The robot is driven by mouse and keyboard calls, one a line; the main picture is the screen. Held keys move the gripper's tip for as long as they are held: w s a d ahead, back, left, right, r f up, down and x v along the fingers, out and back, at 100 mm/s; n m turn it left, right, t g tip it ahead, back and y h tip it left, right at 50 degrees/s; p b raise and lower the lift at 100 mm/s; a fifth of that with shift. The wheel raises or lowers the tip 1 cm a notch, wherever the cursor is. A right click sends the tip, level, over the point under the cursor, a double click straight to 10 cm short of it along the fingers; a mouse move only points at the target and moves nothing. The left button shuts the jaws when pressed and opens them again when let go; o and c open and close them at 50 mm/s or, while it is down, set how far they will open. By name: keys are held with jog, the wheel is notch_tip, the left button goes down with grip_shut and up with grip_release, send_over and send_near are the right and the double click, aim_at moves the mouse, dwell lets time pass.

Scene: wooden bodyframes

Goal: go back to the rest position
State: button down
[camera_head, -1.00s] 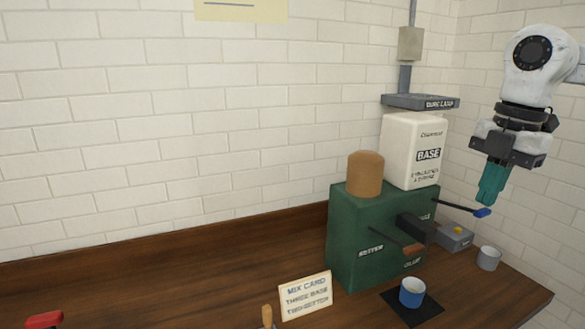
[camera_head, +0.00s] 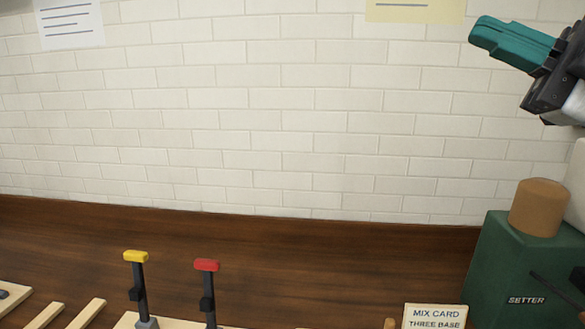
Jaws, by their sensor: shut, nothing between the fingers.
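My gripper (camera_head: 483,34) is at the upper right of the head view. Its teal fingers are together and empty, and they point left. It hangs in the air in front of the white tiled wall, well above the table and above the green dispenser box (camera_head: 500,262). It touches nothing that I can see. Most of my arm is outside the picture on the right.
The green box carries a brown cylinder (camera_head: 540,207). A mix card (camera_head: 435,316) stands left of it. Two upright clamps, one yellow-topped (camera_head: 136,256) and one red-topped (camera_head: 207,265), and wooden strips (camera_head: 77,314) are at the lower left. The table (camera_head: 330,275) is bare in the middle.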

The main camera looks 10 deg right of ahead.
jog(key=w+d+f+m+t+h, duration=0.2)
jog(key=d+m+t+h, duration=0.3)
jog(key=m+t+h, duration=0.5)
jog(key=w+d+f+m+t+h, duration=0.15)
jog(key=d+m+t+h, duration=0.35)
jog(key=m+h, duration=0.5)
jog(key=w+f+m+g+h, duration=0.2)
jog(key=f+m+g, duration=0.3)
jog(key=f, duration=0.9)
jog(key=w+f+m+g+h, duration=0.15)
jog(key=f+m+g, duration=0.4)
jog(key=f, duration=0.75)
jog(key=s+a+f+n+g+y, duration=0.1)
jog(key=s+a+f+g, duration=0.25)
jog(key=f, duration=0.45)
jog(key=s+a+f+n+g+y, duration=0.15)
jog(key=s+f, duration=0.25)
jog(key=f, duration=0.4)
jog(key=s+a+f+g+y, duration=0.1)
jog(key=s+a+f+g, duration=0.25)
jog(key=f, duration=0.45)
jog(key=s+f+n+g+y+b, duration=0.1)
jog(key=s+f+g+b, duration=0.6)
jog(key=s+f, duration=1.5)
notch_tip(320, 180, down, 2)
jog(key=n+b, duration=0.1)
jog(key=b, duration=0.2)
jog(key=shift+g, duration=0.4)
